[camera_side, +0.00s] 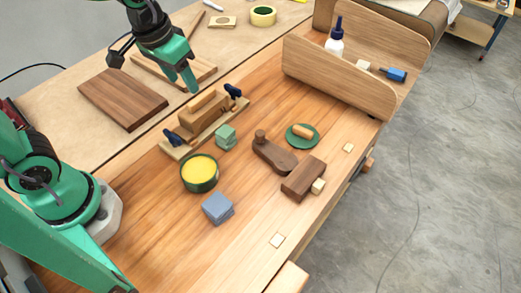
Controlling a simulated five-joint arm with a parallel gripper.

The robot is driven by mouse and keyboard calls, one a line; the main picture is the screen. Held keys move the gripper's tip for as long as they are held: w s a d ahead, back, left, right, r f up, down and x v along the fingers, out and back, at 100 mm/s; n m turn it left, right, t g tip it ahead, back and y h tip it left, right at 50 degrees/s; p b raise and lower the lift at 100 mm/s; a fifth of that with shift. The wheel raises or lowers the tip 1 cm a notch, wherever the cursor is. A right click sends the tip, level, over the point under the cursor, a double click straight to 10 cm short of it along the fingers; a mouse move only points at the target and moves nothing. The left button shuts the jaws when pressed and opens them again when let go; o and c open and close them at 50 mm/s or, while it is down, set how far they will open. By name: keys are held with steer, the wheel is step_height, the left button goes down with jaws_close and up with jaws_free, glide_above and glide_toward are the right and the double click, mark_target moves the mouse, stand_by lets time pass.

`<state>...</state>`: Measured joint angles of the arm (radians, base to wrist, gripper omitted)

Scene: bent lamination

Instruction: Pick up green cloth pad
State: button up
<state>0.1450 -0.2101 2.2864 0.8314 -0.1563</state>
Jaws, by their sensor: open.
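The green cloth pad (225,137) looks like a small folded block and lies on the wooden bench top, near the middle of the picture. It sits just right of the wooden clamping fixture and above right of the yellow-filled round tin. My gripper (190,82) hangs at the upper left, above the back of the bench and clear of the pad. It is open and nothing shows between its fingers. The pad is in plain sight; its far side is hidden.
The wooden fixture (205,122) with dark clamps stands left of the pad. The tin (199,172), a blue pad (217,208), a dark wooden plane (272,155) and a green disc (313,142) lie around it. A wooden tray (335,82) stands at upper right. The front right bench is mostly free.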

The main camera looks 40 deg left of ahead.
mark_target(225, 132)
steer(key=w+d+f, duration=0.1)
steer(key=f, duration=0.2)
steer(key=w+d+f+g, duration=0.1)
steer(key=w+d+f, duration=0.1)
steer(key=f, duration=0.1)
steer(key=w+d+f+g, duration=0.1)
steer(key=w+d+f, duration=0.1)
steer(key=f, duration=0.2)
steer(key=shift+d+f, duration=0.1)
steer(key=shift+d, duration=0.1)
steer(key=shift+w+d+f+g, duration=0.2)
steer(key=shift+f+g, duration=0.1)
steer(key=shift+f, duration=4.05)
steer(key=c, duration=0.7)
steer(key=shift+r, duration=0.15)
